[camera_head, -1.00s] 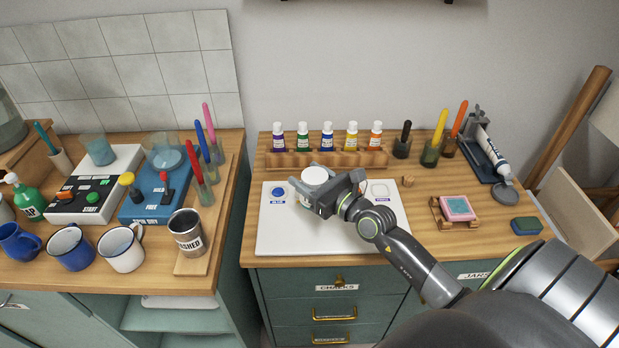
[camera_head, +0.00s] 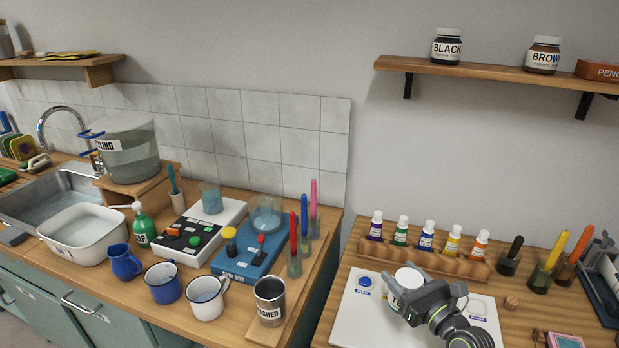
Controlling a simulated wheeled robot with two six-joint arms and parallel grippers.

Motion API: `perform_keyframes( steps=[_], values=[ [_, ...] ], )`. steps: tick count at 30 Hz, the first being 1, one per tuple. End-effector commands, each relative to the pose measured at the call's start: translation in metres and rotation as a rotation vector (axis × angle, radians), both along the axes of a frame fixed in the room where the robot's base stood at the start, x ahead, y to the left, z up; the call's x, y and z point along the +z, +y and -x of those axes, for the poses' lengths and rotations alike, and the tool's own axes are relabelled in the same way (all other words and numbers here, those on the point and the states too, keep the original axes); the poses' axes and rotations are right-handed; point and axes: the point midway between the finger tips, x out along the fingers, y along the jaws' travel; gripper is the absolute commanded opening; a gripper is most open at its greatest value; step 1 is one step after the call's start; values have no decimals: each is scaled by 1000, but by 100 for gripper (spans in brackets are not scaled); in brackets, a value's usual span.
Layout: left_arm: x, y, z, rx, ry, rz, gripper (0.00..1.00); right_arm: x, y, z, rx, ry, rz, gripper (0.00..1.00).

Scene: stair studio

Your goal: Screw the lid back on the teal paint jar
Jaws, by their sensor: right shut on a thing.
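The paint jar (camera_head: 395,300) stands on the white board at the lower right; only the start of its label, "TE", shows. A round white lid (camera_head: 408,278) sits at its top; whether it is fully seated cannot be told. My right gripper (camera_head: 410,284) comes in from the lower right and is shut around the lid, above the label. Its dark body hides the jar's right side. My left gripper is not in view.
The white board (camera_head: 350,320) has blue and purple spots. Behind it is a wooden rack (camera_head: 425,259) of small paint bottles. Brush jars (camera_head: 541,278) and a wooden knob (camera_head: 511,303) are to the right. Mugs (camera_head: 207,297) and a metal cup (camera_head: 270,300) stand on the left counter.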

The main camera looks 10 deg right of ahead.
Motion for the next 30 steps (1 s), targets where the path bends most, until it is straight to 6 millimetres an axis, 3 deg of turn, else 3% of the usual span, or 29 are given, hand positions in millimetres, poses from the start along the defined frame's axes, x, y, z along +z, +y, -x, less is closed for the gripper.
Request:
perform_keyframes(
  steps=[5, 12, 18, 23, 30],
  values=[
    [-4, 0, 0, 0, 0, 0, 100, 0, 21, 17, 42, 8, -10, 0],
    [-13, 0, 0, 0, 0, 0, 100, 13, 80, 74, 175, 17, -17, 0],
    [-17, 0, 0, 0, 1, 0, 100, 30, 113, 113, 259, 4, -8, 0],
    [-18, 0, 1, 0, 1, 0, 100, 37, 123, 126, 287, -2, -3, 0],
    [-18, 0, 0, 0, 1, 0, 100, 38, 124, 127, 290, -2, -1, 0]
  ],
)
